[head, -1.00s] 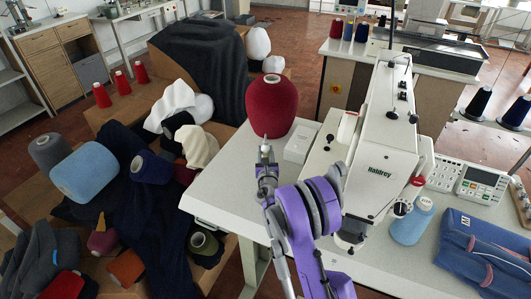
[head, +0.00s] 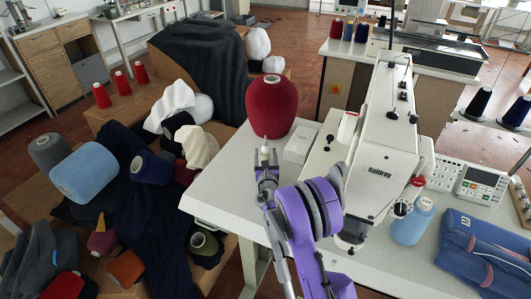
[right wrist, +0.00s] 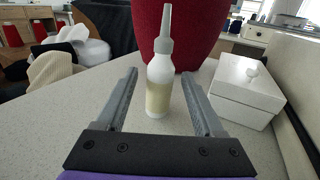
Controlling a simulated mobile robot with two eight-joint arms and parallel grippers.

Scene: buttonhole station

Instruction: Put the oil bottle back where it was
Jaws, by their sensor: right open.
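The oil bottle (head: 265,154) is small and white with a grey pointed nozzle. It stands upright on the pale table top, just in front of the big dark red cone, and shows large in the right wrist view (right wrist: 159,92). My right gripper (head: 267,171) is open. In the right wrist view its two fingers (right wrist: 160,78) lie apart, one on each side of the bottle, with a visible gap to it. My left gripper is in neither view.
The red cone (head: 271,107) stands behind the bottle. A white lidded box (head: 298,145) is to its right, with the sewing machine (head: 385,135) beyond. The table's left edge is close; bare table (head: 222,190) lies left of my gripper.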

